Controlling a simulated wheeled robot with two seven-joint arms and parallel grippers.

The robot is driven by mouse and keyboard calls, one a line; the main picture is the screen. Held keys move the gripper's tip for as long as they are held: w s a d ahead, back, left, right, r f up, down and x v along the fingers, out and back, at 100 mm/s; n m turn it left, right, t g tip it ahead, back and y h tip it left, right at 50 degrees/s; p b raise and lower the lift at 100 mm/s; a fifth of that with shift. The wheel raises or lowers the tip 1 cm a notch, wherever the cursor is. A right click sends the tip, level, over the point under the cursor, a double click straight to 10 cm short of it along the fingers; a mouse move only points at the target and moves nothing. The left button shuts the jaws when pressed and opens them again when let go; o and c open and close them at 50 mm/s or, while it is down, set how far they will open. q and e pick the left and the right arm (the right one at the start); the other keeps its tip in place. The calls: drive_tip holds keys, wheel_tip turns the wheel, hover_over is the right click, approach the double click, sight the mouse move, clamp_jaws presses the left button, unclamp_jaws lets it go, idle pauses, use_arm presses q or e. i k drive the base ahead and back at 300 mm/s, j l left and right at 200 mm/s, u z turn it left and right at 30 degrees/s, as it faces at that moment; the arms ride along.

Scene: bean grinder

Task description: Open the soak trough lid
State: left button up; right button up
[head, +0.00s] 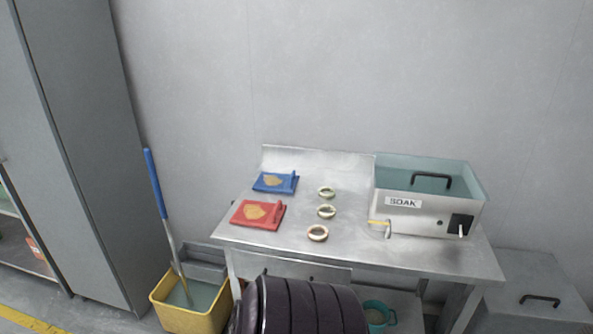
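The soak trough (405,216) is a metal box marked SOAK at the right end of the steel table. Its top shows a teal, see-through surface with a black bar handle (432,177); the lid looks shut, though its edges are hard to make out. The front has a dark panel with a small lever (461,226) at the right. Neither of my grippers is in view.
On the steel table (345,247) lie a blue board (268,187), a red board (250,221) and three rings (326,211). A yellow mop bucket (190,320) stands at left. A grey box (530,285) stands at right.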

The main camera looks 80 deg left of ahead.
sight(417, 173)
drive_tip(key=u, duration=2.55)
